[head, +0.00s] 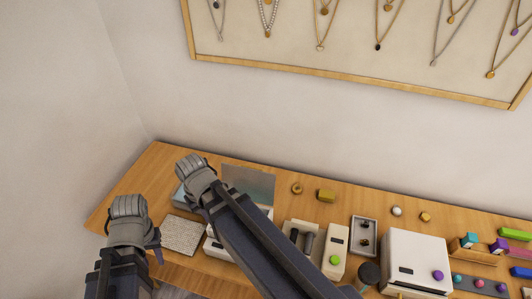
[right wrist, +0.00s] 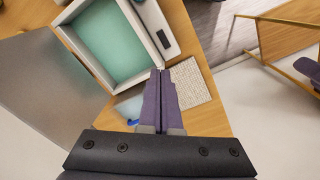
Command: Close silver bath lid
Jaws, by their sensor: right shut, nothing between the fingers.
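The silver bath (right wrist: 101,44) is a white box with a teal inside, at the upper left of the right wrist view. Its grey lid (right wrist: 48,82) stands open beside it; in the head view the lid (head: 249,184) is upright at the back. My right arm hides much of the bath in the head view. My right gripper (right wrist: 158,74) is shut and empty, its tips close to the bath's near corner; contact cannot be told. My left gripper (head: 156,248) points down at the table's left end, left of the woven mat; its jaw gap is unclear.
The woven mat (head: 181,234) lies between my arms. A pale blue tray (head: 180,196) is partly behind my right wrist. To the right stand a white box (head: 416,258), a small tray (head: 364,236) and a beige device (head: 335,250). A necklace board (head: 350,40) hangs above.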

